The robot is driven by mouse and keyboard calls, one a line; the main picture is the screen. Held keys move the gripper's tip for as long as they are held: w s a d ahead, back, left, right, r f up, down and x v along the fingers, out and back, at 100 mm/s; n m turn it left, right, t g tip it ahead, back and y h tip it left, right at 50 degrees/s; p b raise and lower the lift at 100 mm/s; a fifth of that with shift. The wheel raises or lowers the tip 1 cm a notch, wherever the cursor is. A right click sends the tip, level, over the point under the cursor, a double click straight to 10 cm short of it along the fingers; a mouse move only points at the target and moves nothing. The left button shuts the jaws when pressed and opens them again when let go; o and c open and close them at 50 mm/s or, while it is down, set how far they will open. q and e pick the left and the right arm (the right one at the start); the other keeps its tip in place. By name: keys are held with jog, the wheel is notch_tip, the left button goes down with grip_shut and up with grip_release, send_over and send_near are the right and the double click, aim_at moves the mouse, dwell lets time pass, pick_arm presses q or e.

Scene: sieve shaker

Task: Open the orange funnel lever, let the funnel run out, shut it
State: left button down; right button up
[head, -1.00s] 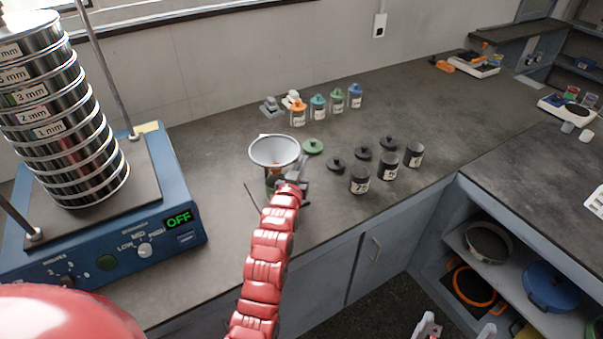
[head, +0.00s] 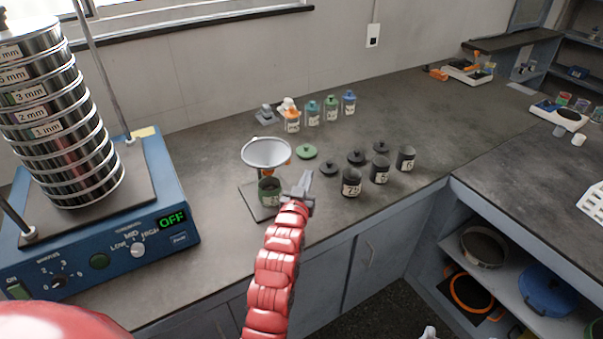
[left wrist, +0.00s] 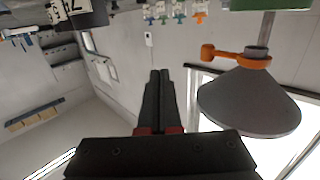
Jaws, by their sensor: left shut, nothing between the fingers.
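The grey funnel (head: 266,152) stands on a stand with a dark base plate (head: 249,200). A green jar (head: 270,192) with a pale label is below it. In the left wrist view the scene is upside down. There the funnel (left wrist: 250,105) has the orange lever (left wrist: 226,54) on its spout, the handle pointing left. My left gripper (head: 304,180) is shut and empty, just right of the jar in the head view. In the left wrist view the gripper (left wrist: 158,73) is apart from the lever. The funnel's contents are not clear to me.
The sieve shaker (head: 105,215) stands at left. Black jars (head: 351,183) and black lids are right of my left gripper. A green lid (head: 306,152) lies behind it. Coloured-lid jars (head: 312,113) stand farther back. A pale tip at the bottom edge may be my right gripper (head: 429,332).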

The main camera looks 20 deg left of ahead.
pick_arm(q)
jog(key=s+d+b, duration=0.1)
jog(key=s+d, duration=0.3)
jog(key=shift+s, duration=0.2)
jog(key=shift+d, duration=0.1)
dwell(0.4)
